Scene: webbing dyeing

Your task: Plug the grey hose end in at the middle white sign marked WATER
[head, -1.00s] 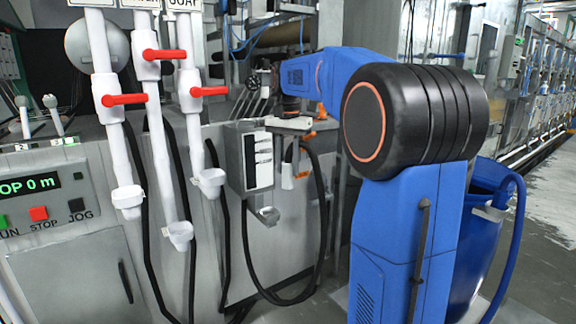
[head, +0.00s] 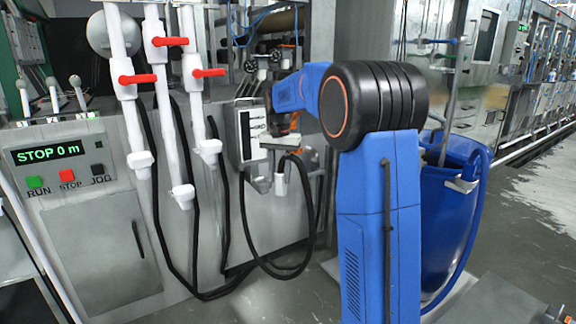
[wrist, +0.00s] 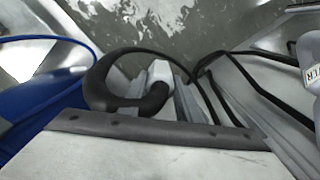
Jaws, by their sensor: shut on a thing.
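My gripper (head: 282,142) is shut on the grey hose end (head: 280,184), which hangs pale below it with a black hose looping away. In the wrist view the hose end (wrist: 160,73) sits between the grey jaws, partly hidden by the bend of the black hose. The middle white pipe (head: 161,100) has a red lever and a white cup (head: 183,195) at its foot. It stands left of my gripper, well apart from the hose end. The signs above the pipes are out of the head view. A partly cut-off sign ending in ER (wrist: 312,76) shows at the wrist view's right edge.
Two more white pipes with red levers flank the middle one, with cups at left (head: 140,160) and right (head: 209,148). Black hoses hang behind them. A blue barrel (head: 446,215) is behind my arm.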

